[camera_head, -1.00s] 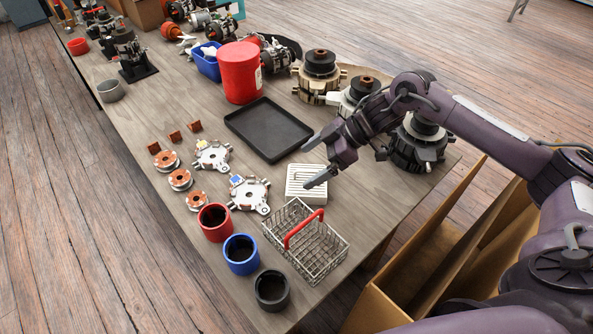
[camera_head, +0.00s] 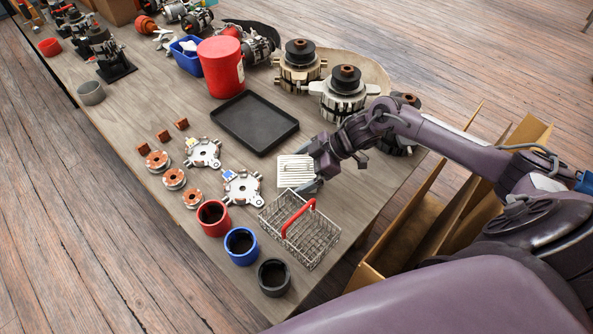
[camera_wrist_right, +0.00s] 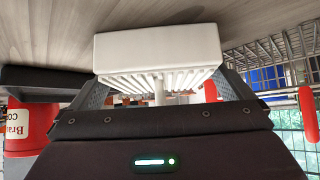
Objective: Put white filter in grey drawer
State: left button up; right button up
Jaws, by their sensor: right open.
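The white filter (camera_head: 294,173), a ribbed block, lies on the wooden table between the black tray and the wire basket. My right gripper (camera_head: 309,170) is at the filter's right side, low over the table. In the right wrist view the filter (camera_wrist_right: 157,50) fills the space ahead of the open right gripper (camera_wrist_right: 162,88), with a finger towards each side. I cannot tell whether the fingers touch it. My left gripper is not in view. I see no grey drawer that I can make out.
The wire basket (camera_head: 318,240) with a red handle stands close in front of the filter. The black tray (camera_head: 247,145) lies behind it. Silver end plates (camera_head: 243,188) lie to its left. Alternators (camera_head: 345,98) stand behind my right arm. Open cardboard boxes (camera_head: 395,250) are beside the table.

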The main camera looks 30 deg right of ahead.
jog(key=shift+w+a+f, duration=0.2)
jog(key=shift+a+f, duration=0.1)
jog(key=shift+f, duration=0.1)
jog(key=c, duration=0.8)
jog(key=shift+c, duration=0.2)
jog(key=shift+r, duration=0.15)
notch_tip(320, 180, up, 20)
jog(key=b, duration=0.1)
